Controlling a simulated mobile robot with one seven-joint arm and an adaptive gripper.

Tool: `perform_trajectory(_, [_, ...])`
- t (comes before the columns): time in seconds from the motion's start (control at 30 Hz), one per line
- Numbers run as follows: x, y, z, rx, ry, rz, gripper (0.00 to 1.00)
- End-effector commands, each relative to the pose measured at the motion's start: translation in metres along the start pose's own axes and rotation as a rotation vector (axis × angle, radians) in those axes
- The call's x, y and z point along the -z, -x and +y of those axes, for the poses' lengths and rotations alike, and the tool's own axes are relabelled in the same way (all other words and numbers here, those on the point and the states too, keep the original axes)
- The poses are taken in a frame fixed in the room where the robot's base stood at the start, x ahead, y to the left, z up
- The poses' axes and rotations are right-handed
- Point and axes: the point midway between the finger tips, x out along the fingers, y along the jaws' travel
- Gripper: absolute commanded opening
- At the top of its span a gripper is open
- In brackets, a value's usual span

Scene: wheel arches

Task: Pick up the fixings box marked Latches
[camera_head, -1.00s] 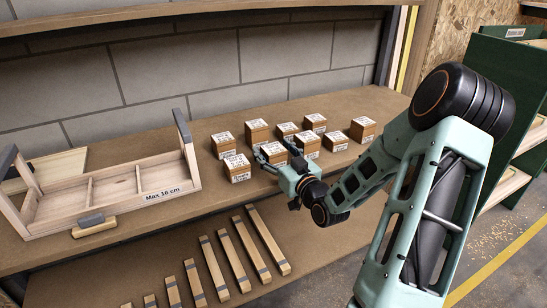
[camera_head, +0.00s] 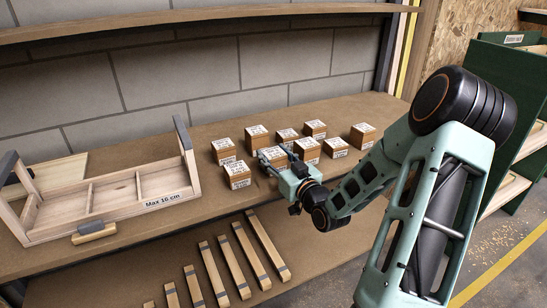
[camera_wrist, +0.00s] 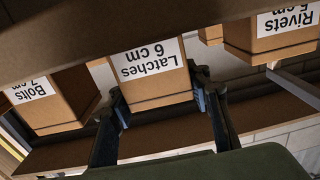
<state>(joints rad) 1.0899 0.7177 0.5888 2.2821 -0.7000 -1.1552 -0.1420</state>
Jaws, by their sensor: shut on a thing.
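The Latches box is a small brown box with a white label reading "Latches 6 cm", upside down in the wrist view (camera_wrist: 148,75). My gripper (camera_wrist: 157,98) has one finger on each side of it and is shut on it. In the head view my gripper (camera_head: 280,157) is at the front of the group of boxes on the workbench, with the held box (camera_head: 271,153) partly hidden by the fingers. I cannot tell whether the box is clear of the bench top.
A Bolts box (camera_wrist: 55,98) and a Rivets box (camera_wrist: 272,35) flank the held box in the wrist view. Several similar boxes stand close around on the bench (camera_head: 215,195). A wooden tray marked "Max 16 cm" (camera_head: 110,210) is at left. Wooden bars (camera_head: 240,255) lie on the lower shelf.

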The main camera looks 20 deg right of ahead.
Motion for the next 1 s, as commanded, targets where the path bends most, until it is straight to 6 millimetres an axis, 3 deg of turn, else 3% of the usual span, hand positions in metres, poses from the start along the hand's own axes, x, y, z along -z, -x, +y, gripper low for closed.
perform_trajectory(0.17, [0.031,0.000,0.000,0.000,0.007,0.006,0.11])
perform_trajectory(0.47, [0.091,0.052,0.006,-0.004,0.007,0.004,0.11])
perform_trajectory(0.6, [0.107,0.094,0.010,-0.007,0.006,0.001,0.11])
perform_trajectory(0.7, [0.118,0.121,0.012,-0.007,0.005,0.001,0.11])
perform_trajectory(0.77, [0.112,0.122,0.012,-0.001,0.007,0.005,0.11])
perform_trajectory(1.0, [0.117,0.133,0.013,0.000,0.006,0.006,0.11])
